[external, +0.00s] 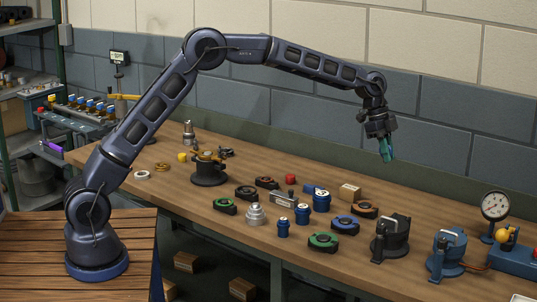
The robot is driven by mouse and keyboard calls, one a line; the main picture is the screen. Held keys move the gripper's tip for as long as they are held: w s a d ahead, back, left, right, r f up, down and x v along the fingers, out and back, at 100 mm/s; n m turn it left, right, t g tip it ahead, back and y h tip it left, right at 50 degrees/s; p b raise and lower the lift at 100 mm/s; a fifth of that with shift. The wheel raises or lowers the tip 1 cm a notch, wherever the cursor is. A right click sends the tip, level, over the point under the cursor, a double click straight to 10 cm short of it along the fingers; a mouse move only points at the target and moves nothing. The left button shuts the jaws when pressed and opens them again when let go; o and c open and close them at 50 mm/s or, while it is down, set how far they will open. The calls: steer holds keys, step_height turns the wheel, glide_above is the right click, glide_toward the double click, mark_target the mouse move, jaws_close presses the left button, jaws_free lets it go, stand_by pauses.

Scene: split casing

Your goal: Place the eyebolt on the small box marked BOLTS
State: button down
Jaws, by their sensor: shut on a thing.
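My gripper (386,152) hangs above the right half of the bench, near the wall, with its teal fingers pointing down. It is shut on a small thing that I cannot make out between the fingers. I cannot pick out an eyebolt for certain anywhere on the bench. A small tan box (350,192) stands on the bench below and to the left of my gripper, well apart from it. Any marking on the box is too small to read.
Several dark, red, blue and green round parts (323,241) crowd the bench in front of the tan box. Two clamp-like fixtures (392,238) and a dial gauge (495,206) stand to the right. Bare wood (440,200) lies below and right of my gripper.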

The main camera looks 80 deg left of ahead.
step_height(320, 180, up, 2)
steer(key=n, duration=0.1)
glide_above(357, 189)
steer(key=s, duration=0.1)
steer(key=f, duration=1.3)
steer(key=a+f, duration=0.1)
steer(key=f, duration=0.5)
steer(key=shift+s+a+f, duration=0.1)
steer(key=shift+s+f, duration=0.1)
steer(key=shift+f, duration=0.15)
steer(key=shift+f, duration=0.1)
steer(key=c, duration=1.5)
jaws_free()
